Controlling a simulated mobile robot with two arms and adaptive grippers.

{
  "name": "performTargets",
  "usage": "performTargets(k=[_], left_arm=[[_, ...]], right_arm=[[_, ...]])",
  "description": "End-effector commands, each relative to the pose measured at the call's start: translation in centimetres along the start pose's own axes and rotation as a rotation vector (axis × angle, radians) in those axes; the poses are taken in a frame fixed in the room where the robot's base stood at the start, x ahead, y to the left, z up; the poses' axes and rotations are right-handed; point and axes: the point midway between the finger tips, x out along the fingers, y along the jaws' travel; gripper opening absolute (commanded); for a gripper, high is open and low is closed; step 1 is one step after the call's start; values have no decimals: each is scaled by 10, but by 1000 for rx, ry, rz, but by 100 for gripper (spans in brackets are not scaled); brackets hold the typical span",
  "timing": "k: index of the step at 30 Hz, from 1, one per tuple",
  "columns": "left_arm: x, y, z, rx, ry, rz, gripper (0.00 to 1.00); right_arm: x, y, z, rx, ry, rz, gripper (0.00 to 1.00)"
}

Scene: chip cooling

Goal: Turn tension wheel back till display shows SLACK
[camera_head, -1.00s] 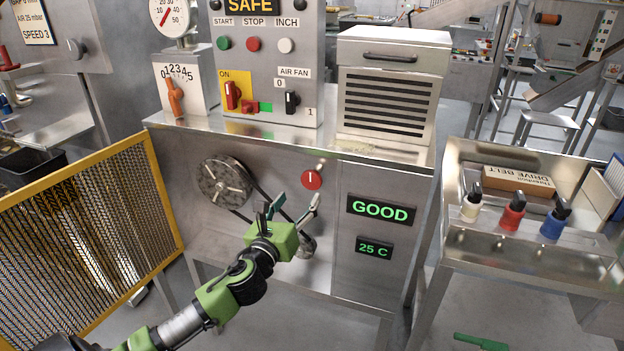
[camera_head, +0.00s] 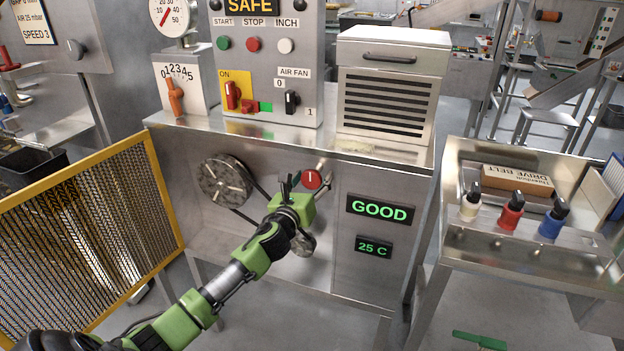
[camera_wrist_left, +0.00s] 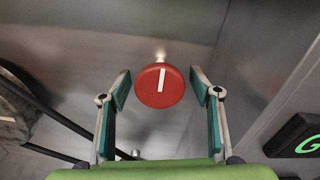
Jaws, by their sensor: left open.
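The red tension wheel (camera_head: 312,179) with a white mark sits on the front of the steel machine. In the left wrist view the wheel (camera_wrist_left: 160,86) lies between the two fingertips, with a gap on each side. My left gripper (camera_head: 309,183) is open around or just in front of the wheel; how deep it reaches I cannot tell. It also shows in the left wrist view (camera_wrist_left: 160,92). The wheel's white mark stands close to upright. The display (camera_head: 380,210) reads GOOD in green. My right gripper is not in view.
A lower display (camera_head: 374,247) reads 25 C. A pulley (camera_head: 226,181) with a dark belt is left of the wheel. A yellow mesh guard (camera_head: 90,230) stands at the left. A side bench (camera_head: 470,250) with several bottles is at the right.

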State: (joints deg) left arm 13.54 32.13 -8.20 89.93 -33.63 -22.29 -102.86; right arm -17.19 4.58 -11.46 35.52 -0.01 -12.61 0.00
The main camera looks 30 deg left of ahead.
Motion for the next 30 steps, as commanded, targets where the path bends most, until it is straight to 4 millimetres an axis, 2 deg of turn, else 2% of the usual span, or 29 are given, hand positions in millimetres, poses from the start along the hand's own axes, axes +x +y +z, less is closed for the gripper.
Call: performTargets(k=[3, 7, 8, 20, 30], left_arm=[[0, 0, 0, 0, 0, 0, 55], [0, 0, 0, 0, 0, 0, 21], [0, 0, 0, 0, 0, 0, 18], [0, 0, 0, -52, 0, 1, 18], [0, 0, 1, -292, -1, 1, 18]], right_arm=[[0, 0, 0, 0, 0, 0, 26], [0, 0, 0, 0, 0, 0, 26], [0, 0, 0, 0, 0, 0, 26], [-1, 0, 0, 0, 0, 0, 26], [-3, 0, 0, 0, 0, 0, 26]])
